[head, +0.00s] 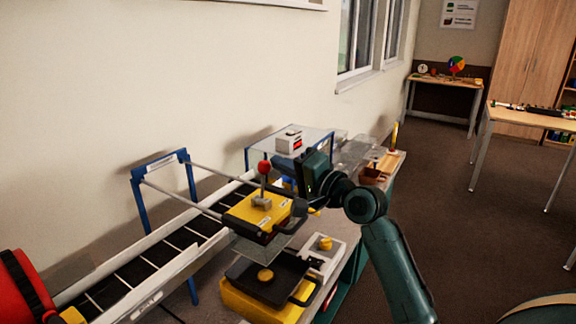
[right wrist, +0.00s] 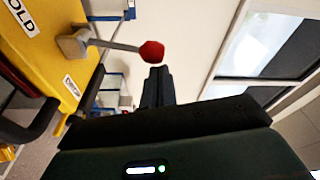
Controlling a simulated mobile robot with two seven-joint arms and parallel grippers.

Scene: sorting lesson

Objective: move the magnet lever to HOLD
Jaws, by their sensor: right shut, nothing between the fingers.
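The magnet lever is a grey stem with a red knob (head: 264,168) on a yellow block (head: 256,210). It stands about upright in the head view. My left gripper is not visible.
A black conveyor (head: 150,262) with pale rails runs beneath a blue frame (head: 137,186). A clear-topped blue stand (head: 262,147) is behind. A large red round object (head: 18,285) is at lower left.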

